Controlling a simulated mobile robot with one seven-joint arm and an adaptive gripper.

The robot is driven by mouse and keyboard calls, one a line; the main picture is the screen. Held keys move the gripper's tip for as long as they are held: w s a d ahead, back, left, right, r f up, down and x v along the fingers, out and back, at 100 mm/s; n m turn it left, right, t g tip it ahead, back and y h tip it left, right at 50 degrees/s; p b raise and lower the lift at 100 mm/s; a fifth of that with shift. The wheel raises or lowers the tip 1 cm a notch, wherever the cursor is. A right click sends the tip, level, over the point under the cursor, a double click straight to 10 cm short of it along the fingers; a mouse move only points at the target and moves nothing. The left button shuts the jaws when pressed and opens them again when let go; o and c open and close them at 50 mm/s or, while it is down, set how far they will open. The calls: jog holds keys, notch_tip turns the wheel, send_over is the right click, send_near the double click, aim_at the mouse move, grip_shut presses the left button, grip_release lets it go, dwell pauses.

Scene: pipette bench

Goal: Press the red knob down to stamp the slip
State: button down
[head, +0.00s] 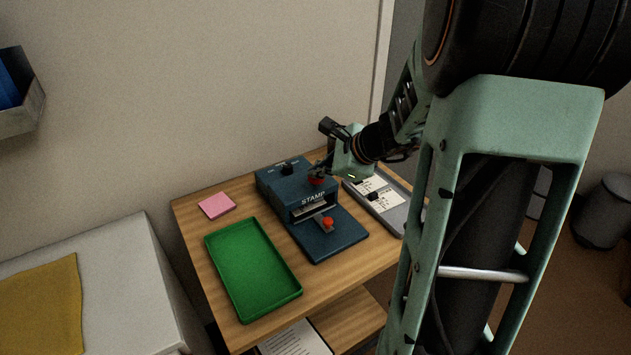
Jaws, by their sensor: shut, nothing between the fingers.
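The blue stamp machine (333,247), labelled STAMP, stands on the wooden table. A smaller orange-red ball (328,222) sits at the machine's front, below the slot. A pale strip (309,209), perhaps the slip, shows in the slot. A black dial (287,169) is on top at the back left.
A green tray (251,268) lies left of the machine, with a pink pad (217,205) behind it. A grey tray (388,215) with printed cards is at the right, beneath my arm. The wooden table (190,211) has bare room around the pink pad. A wall stands behind.

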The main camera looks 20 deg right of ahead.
aim_at(318, 180)
jog(key=shift+f+b, duration=0.5)
jog(key=shift+f, duration=0.05)
jog(key=shift+r, duration=0.15)
jog(key=shift+r+p, duration=1.45)
jog(key=shift+r, duration=0.25)
notch_tip(318, 180, up, 6)
jog(key=p, duration=0.5)
